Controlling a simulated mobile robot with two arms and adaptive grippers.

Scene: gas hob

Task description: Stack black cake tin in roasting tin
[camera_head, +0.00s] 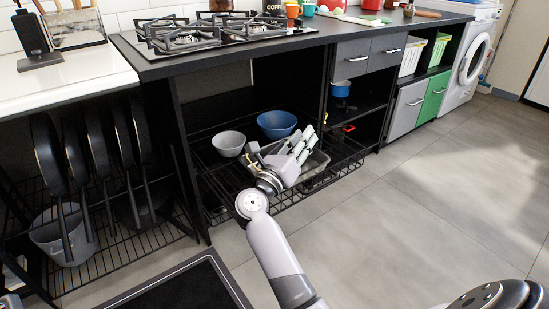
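My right gripper (298,147) reaches over the pulled-out lower wire rack of the hob unit, with its fingers pointing away from me. Its fingers are small and overlap here, so I cannot tell how far apart they are or if anything is between them. A grey, shallow tin (318,164), which looks like the roasting tin, lies in the rack beneath and just right of the gripper, partly hidden by it. I cannot make out the black cake tin with certainty; the gripper and the dark rack hide much of that area. My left gripper is not recognisable in view.
A grey bowl (229,143) and a blue bowl (277,124) stand on the rack left of and behind the gripper. Several black pans (48,150) hang at the left above a grey bucket (64,235). The floor (400,215) at right is clear.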

